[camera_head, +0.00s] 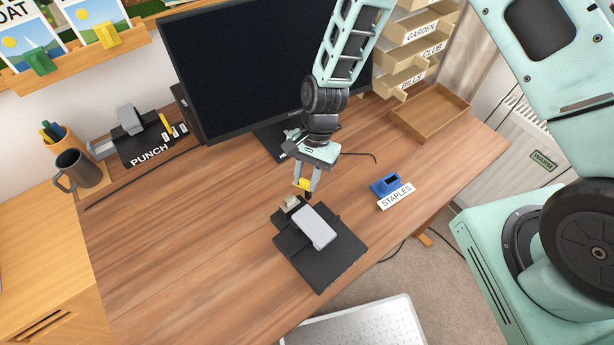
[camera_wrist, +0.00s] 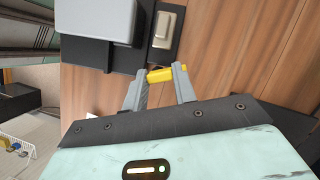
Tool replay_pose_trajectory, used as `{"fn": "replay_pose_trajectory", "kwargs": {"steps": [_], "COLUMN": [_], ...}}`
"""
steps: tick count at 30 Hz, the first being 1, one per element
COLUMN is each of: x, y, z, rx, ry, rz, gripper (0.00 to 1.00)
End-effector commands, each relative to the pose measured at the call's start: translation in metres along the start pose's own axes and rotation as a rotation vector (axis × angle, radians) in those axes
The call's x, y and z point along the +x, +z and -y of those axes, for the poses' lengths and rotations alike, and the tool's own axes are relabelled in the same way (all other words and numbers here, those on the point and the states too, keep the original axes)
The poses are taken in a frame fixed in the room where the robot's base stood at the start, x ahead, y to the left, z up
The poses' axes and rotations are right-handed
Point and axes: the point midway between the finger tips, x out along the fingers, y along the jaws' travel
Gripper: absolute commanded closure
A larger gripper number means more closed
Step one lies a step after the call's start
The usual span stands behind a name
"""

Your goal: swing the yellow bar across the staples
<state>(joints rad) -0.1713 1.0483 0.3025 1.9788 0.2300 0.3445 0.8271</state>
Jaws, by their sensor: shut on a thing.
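My gripper (camera_head: 306,190) points down over the desk, just behind a black plate (camera_head: 338,264) that carries a light grey block (camera_head: 315,228). Its fingers are shut on a small yellow bar (camera_head: 302,183). In the wrist view the yellow bar (camera_wrist: 160,75) lies across between the fingertips. Whether it joins the black device below cannot be told. A small beige metal piece (camera_head: 291,203) sits at the device's back edge, close to the gripper; it also shows in the wrist view (camera_wrist: 164,27). A blue holder (camera_head: 385,185) stands to the right, behind a white STAPLES label (camera_head: 396,195).
A monitor (camera_head: 245,65) stands at the back. A black punch (camera_head: 150,145) with a grey lever and its own yellow piece, and a dark mug (camera_head: 75,172), are at the left. An empty wooden tray (camera_head: 430,112) is at the back right. Bare desk lies left of the plate.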

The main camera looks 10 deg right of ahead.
Motion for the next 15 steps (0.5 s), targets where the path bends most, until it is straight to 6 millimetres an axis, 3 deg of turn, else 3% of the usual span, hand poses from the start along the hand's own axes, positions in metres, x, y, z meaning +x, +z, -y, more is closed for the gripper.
{"fn": "replay_pose_trajectory", "kwargs": {"steps": [15], "x": [0.0026], "y": [0.0042], "z": [0.0036], "rx": [-0.458], "ry": [0.187], "rz": [-0.002], "gripper": [0.96]}}
